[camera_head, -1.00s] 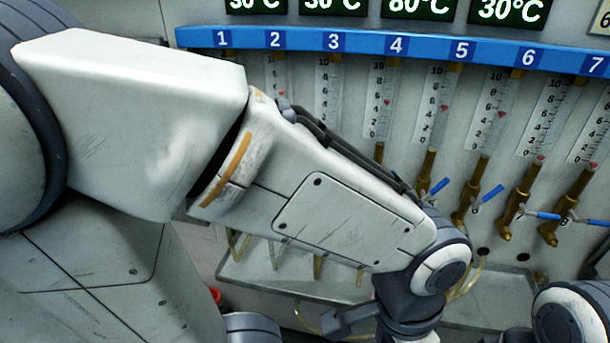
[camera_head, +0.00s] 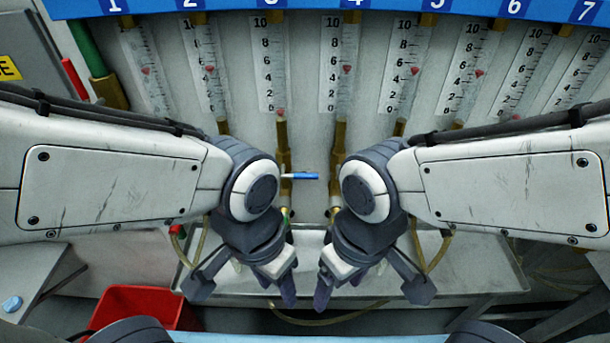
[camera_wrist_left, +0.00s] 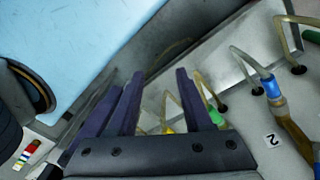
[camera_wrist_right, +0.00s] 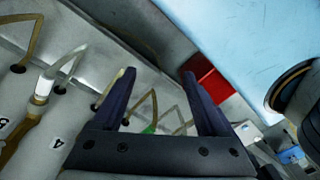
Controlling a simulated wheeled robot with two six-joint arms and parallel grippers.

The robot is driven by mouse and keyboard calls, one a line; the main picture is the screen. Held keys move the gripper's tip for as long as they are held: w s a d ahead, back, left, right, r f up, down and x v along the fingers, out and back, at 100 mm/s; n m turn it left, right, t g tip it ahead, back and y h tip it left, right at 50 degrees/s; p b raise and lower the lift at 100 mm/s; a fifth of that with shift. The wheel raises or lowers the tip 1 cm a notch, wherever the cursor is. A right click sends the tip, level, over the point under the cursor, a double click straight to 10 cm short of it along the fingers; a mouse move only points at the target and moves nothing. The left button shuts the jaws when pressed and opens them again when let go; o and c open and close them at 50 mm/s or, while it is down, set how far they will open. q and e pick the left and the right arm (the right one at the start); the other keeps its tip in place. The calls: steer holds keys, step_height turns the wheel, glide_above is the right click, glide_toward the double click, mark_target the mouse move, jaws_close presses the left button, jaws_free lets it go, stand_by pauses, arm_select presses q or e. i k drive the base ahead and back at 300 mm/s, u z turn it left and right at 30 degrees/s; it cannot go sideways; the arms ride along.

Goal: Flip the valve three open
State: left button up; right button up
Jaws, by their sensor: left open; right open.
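Valve three's brass body (camera_head: 283,150) stands below the gauge tube marked 3. Its blue handle (camera_head: 302,176) lies level, pointing right across the pipe. The red float (camera_head: 281,112) of gauge three is at the bottom, near 0. My left gripper (camera_head: 278,283) is open and empty, pointing down, below and slightly left of the handle. My right gripper (camera_head: 338,284) is open and empty, pointing down, below and right of it. Neither touches the handle. In the right wrist view the painted 3 (camera_wrist_right: 4,123) is at the left edge. My forearms hide most other valves.
A metal tray (camera_head: 480,265) runs under the valves, with clear hoses hanging above it. A red bin (camera_head: 115,300) stands at lower left. The blue numbered rail (camera_head: 400,6) crosses the top. A pale blue surface (camera_wrist_left: 80,50) shows in the left wrist view.

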mark_target(299, 177)
steer(key=u, duration=1.6)
steer(key=k, duration=1)
steer(key=z, duration=1.5)
steer(key=i, duration=0.5)
steer(key=z, duration=0.05)
